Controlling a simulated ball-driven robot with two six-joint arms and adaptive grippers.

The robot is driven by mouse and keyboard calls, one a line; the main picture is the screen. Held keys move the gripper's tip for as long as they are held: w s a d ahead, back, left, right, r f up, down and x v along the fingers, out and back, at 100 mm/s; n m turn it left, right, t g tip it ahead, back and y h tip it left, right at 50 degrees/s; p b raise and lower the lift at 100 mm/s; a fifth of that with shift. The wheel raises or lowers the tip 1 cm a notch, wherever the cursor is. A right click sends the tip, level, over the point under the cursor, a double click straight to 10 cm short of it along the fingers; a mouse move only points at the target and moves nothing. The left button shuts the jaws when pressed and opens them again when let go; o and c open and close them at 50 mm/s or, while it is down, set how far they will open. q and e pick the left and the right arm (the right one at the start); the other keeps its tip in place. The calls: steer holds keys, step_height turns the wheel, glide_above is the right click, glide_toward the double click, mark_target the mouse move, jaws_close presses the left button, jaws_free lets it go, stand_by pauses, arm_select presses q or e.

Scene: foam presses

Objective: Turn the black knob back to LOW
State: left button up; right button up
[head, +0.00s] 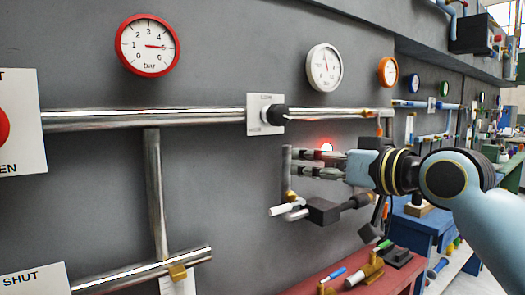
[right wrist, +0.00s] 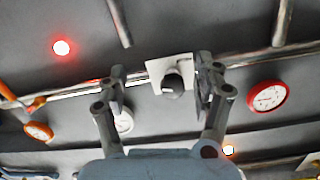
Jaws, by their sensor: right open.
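The black knob (head: 279,114) sits on a white plate (head: 252,104) on the upper silver pipe in the head view. Small lettering on the plate is too small to read surely, so the knob's setting cannot be told. My right gripper (head: 292,163) is open and empty, below and a little right of the knob in the head view. In the right wrist view the knob (right wrist: 173,86) and its plate (right wrist: 158,66) show between the two spread fingers of my right gripper (right wrist: 160,70). The fingers appear apart from the knob. My left gripper is not in view.
A red-rimmed gauge (head: 147,45), a white gauge (head: 324,68) and an orange gauge (head: 388,72) hang above the pipe. A red light (head: 327,147) glows behind my gripper. A dark valve body with a white-tipped handle (head: 283,209) stands just below it. A red bench (head: 335,283) lies lower.

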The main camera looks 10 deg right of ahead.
steer(key=t+p, duration=0.1)
glide_toward(283, 118)
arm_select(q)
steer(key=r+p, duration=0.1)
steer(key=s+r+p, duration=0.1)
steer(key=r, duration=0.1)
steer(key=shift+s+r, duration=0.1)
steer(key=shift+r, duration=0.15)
arm_select(e)
steer(key=shift+n, duration=0.4)
steer(key=x, duration=1.1)
steer(key=shift+r, duration=0.1)
steer(key=shift+c, duration=0.4)
steer(key=c, duration=1.1)
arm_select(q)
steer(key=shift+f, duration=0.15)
